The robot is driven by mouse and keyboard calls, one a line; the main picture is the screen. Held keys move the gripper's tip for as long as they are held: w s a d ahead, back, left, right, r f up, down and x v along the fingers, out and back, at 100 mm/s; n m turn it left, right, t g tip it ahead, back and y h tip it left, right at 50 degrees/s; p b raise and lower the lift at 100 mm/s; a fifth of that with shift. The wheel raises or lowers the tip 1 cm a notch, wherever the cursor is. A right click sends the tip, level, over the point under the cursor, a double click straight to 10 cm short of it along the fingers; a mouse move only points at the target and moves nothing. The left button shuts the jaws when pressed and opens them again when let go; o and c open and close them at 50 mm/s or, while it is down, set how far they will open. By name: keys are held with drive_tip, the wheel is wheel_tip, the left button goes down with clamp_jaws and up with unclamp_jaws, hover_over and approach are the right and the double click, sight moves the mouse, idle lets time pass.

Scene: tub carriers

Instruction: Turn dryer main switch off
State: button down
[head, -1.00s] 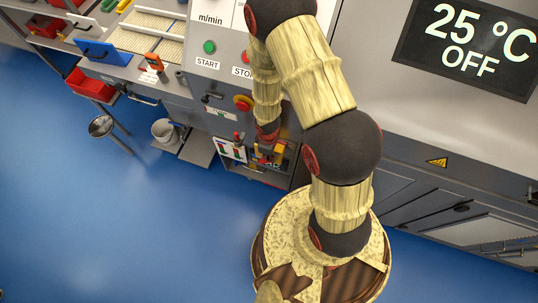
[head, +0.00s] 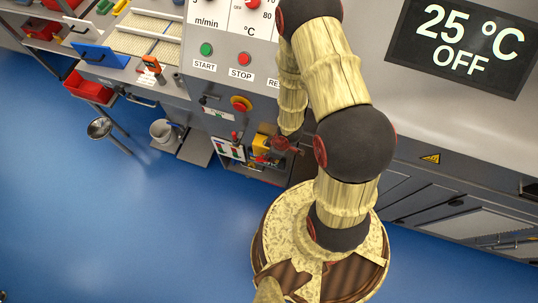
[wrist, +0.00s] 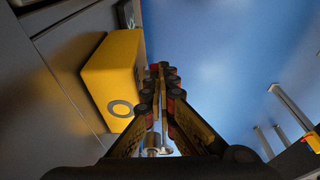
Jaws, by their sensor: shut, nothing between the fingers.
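The dryer's front panel (head: 222,75) has a green START button (head: 206,49), a red STOP button (head: 244,59) and a red knob on a yellow plate (head: 241,104). Below is a yellow box (head: 262,143) beside my gripper (head: 264,160). In the wrist view the yellow box (wrist: 112,75), with a grey ring on one face, is left of my gripper (wrist: 165,80). My fingers are shut and empty, apparently apart from the box. I cannot tell which control is the main switch or see its position.
The dryer display (head: 463,45) reads 25 °C OFF. A white card (head: 229,149) is left of the yellow box. The blue floor (head: 110,220) is clear in front.

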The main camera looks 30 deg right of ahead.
drive_tip(key=shift+s+d+f+t+y, duration=0.25)
drive_tip(key=shift+d+f+t+y, duration=0.2)
drive_tip(key=shift+t+y, duration=0.35)
drive_tip(key=shift+s+d+f, duration=0.25)
drive_tip(key=shift+s+f, duration=0.1)
idle(0.5)
wheel_tip(320, 180, up, 6)
drive_tip(key=p, duration=0.5)
drive_tip(key=s+d+r, duration=0.1)
drive_tip(key=s+d, duration=0.6)
drive_tip(key=shift+r, duration=0.4)
